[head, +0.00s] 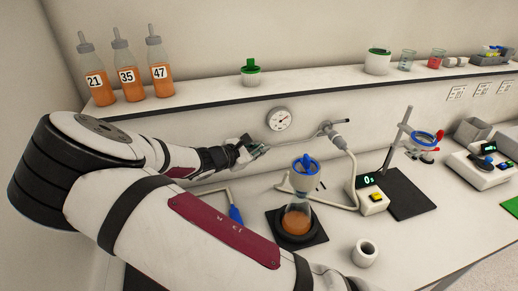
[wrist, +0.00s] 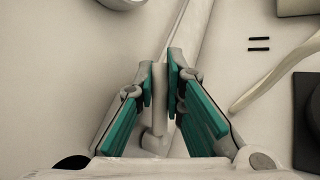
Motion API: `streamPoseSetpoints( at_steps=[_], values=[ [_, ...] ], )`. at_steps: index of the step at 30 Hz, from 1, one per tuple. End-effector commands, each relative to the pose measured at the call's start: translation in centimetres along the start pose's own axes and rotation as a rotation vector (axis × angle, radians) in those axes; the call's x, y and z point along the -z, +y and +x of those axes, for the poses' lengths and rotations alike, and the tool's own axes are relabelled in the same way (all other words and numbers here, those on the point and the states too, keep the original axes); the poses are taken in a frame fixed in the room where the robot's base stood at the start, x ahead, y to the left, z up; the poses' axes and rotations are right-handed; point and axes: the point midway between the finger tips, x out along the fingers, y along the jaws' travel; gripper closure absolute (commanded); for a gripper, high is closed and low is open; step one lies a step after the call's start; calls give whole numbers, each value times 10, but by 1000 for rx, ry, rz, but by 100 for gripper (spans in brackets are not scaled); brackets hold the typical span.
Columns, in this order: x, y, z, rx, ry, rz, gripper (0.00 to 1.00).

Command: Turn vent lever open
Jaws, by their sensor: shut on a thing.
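My gripper (head: 254,150) is at the wall pipe (head: 296,143), below and left of the round gauge. In the wrist view the two green-padded fingers of my gripper (wrist: 166,85) are closed in on a thin pale piece, which I take to be the vent lever (wrist: 159,78). The pale pipe (wrist: 196,25) runs behind it, up towards the top of that view. In the head view the lever is hidden by the fingers, and its angle is hard to tell.
The gauge (head: 280,119) is on the wall. A flask of orange juice (head: 296,222) with a blue-topped funnel stands on a dark mat. A timer box (head: 372,201) is to its right. Labelled bottles (head: 127,76) stand on the shelf above my arm.

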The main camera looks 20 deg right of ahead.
Motion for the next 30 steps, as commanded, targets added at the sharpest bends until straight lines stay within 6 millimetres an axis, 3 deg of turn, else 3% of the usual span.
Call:
streamPoseSetpoints(
  at_steps=[11,30],
  values=[
    [0,2,-4,-18,-61,-40,100],
    [0,16,-25,-135,-479,-292,100]
  ],
)
